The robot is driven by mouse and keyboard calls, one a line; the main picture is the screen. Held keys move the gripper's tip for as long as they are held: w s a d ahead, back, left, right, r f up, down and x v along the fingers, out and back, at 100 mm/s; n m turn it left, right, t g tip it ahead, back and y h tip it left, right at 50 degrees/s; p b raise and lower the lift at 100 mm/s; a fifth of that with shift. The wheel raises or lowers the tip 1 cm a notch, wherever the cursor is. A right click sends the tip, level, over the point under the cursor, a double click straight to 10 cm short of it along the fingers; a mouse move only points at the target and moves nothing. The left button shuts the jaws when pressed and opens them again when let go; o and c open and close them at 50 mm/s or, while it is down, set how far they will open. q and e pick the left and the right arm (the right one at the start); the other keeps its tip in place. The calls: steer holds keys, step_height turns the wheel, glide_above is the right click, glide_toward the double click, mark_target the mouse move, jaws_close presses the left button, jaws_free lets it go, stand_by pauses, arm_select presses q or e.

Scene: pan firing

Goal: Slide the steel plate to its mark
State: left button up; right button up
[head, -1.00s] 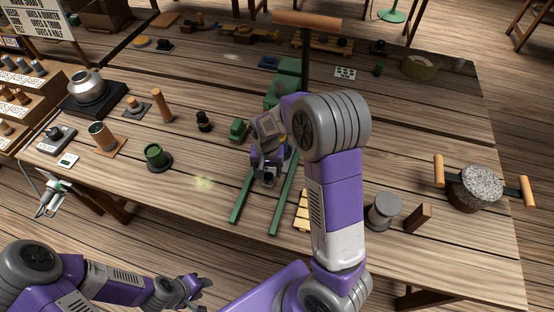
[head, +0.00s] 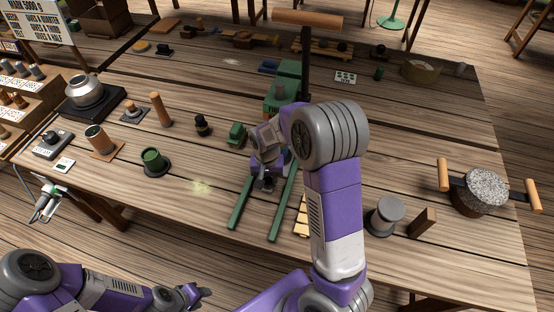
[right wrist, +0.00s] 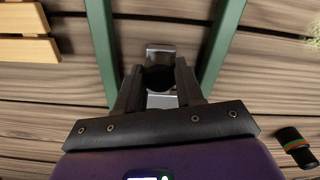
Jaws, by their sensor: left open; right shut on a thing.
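My right gripper (head: 264,184) reaches down between two green rails (head: 240,203), over the table. In the right wrist view its fingers (right wrist: 158,92) are shut on a dark round knob (right wrist: 158,76). Bright steel, which appears to be the steel plate (right wrist: 160,101), shows under and beyond the knob, between the rails. In the head view my right gripper and arm hide most of the plate. I cannot make out its mark. My left gripper (head: 193,294) is open and empty, low in front of the table's front edge.
A green machine (head: 283,92) with a wooden-handled post stands behind the rails. A slatted wooden piece (head: 301,216), a grey spool (head: 385,214) and a stone-filled pot (head: 482,191) lie right.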

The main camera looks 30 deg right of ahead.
steer(key=shift+s+a+p, duration=0.4)
steer(key=shift+s+a, duration=1.45)
steer(key=shift+a, duration=0.3)
steer(key=shift+s+a+p, duration=0.45)
steer(key=shift+s+a, duration=1.35)
steer(key=shift+a, duration=0.3)
steer(key=shift+s+a+p, duration=0.4)
steer(key=shift+s+a, duration=1.45)
steer(key=shift+a, duration=0.3)
steer(key=o, duration=1.1)
steer(key=shift+o, duration=0.2)
step_height(320, 180, up, 8)
steer(key=p, duration=0.3)
steer(key=shift+f, duration=0.2)
